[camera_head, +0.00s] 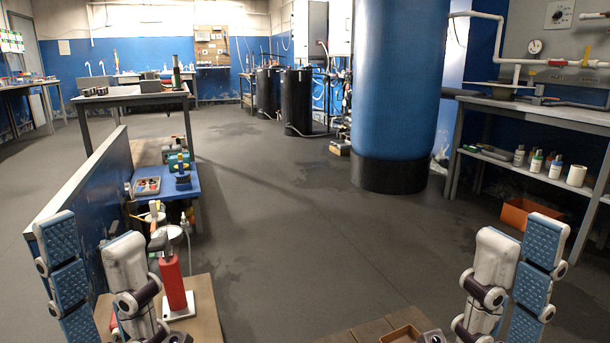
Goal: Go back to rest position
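My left gripper (90,238) is at the lower left, pointing up. Its two fingers with blue pads stand apart, with nothing between them. My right gripper (522,235) is at the lower right, also pointing up. Its fingertips are apart and I see nothing held, though the fingers partly overlap in this view. Both grippers are apart from the things around them, as far as the view shows. A red cylinder (173,284) with a dark top stands on a white base just right of the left gripper.
A low blue partition (85,185) and blue shelf (207,183) stand at left. A big blue tank (400,80) stands in the middle. A metal shelf unit (530,110) with bottles is at right, an orange bin (520,214) below. The central floor is clear.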

